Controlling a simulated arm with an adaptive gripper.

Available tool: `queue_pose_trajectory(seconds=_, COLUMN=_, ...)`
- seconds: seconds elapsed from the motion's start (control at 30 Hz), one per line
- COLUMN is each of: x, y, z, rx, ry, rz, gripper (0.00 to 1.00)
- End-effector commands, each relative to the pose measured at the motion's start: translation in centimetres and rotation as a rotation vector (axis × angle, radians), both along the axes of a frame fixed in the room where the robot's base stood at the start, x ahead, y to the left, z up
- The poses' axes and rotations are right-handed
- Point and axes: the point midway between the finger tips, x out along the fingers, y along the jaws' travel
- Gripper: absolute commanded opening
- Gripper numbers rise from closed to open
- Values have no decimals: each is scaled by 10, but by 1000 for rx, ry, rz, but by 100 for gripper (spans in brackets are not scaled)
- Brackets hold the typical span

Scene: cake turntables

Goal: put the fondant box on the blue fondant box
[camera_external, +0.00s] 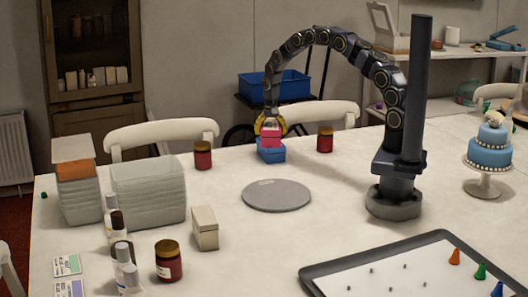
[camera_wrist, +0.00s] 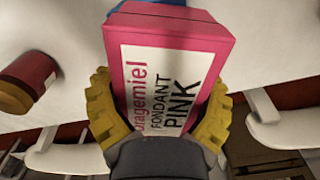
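The pink fondant box (camera_external: 270,139) is between the yellow fingers of my gripper (camera_external: 268,126). In the wrist view the box (camera_wrist: 172,60) fills the middle, its white label reading "fondant pink", with a yellow finger of my gripper (camera_wrist: 158,115) against each side. The blue fondant box (camera_external: 271,154) stands on the table directly below the pink one. The pink box appears to be on or just above it; I cannot tell whether they touch. In the wrist view only a bit of blue (camera_wrist: 150,5) shows behind the pink box.
A grey turntable disc (camera_external: 277,195) lies in front of the boxes. Red jars stand to the left (camera_external: 203,156) and right (camera_external: 325,140) of them. White chairs (camera_external: 160,133) line the far table edge. A black-rimmed tray (camera_external: 318,276) lies at the front right.

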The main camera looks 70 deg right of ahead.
Motion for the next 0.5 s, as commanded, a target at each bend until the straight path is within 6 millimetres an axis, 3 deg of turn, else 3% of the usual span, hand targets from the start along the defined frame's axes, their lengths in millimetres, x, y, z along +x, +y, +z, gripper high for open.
queue_pose_trajectory(seconds=0.07, x=0, y=0, z=0, rx=0, ry=0, rz=1, gripper=100)
queue_pose_trajectory(seconds=0.37, x=0, y=0, z=1, rx=0, ry=0, rz=0, gripper=100)
queue_pose_trajectory(seconds=0.5, x=1, y=0, z=14, rx=-1, ry=-2, rz=1, gripper=100)
